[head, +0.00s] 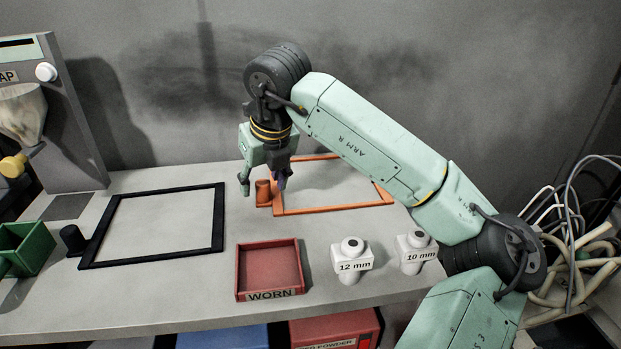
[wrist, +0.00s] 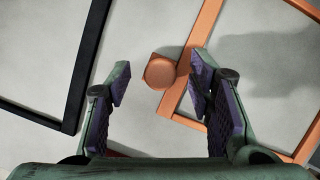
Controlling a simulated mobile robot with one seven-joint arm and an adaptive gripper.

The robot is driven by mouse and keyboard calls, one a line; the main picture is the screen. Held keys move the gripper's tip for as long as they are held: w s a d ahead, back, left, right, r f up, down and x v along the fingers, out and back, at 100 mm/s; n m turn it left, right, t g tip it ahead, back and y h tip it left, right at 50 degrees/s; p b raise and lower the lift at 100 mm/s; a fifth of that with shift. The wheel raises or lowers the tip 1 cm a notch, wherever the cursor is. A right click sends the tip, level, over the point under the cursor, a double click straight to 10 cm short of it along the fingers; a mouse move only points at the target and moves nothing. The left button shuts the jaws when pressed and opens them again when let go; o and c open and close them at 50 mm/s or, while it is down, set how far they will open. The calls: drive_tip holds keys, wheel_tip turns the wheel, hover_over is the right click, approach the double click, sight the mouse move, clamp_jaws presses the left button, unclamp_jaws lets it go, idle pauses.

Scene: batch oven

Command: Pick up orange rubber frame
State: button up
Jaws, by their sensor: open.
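The orange rubber frame (head: 340,208) lies flat at the back right of the bench, partly behind my arm in the head view. A round orange knob (head: 263,193) stands at its left side. In the wrist view the knob (wrist: 160,72) is ahead of my gripper (wrist: 158,85), roughly between the two fingers. The frame's bars (wrist: 205,25) run to the right of it, and the right finger overlaps the near part of the frame in the picture. My gripper (head: 263,187) is open and empty, above the knob. I cannot tell the exact height.
A black frame (head: 150,258) lies to the left; its edge (wrist: 85,65) shows in the wrist view. A red tray marked WORN (head: 269,294) and two white pieces marked 12 mm (head: 350,265) and 10 mm (head: 415,255) stand in front. A green bin (head: 30,248) is far left.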

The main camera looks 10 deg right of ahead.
drive_tip(key=shift+x, duration=0.75)
drive_tip(key=shift+c, duration=0.3)
clamp_jaws()
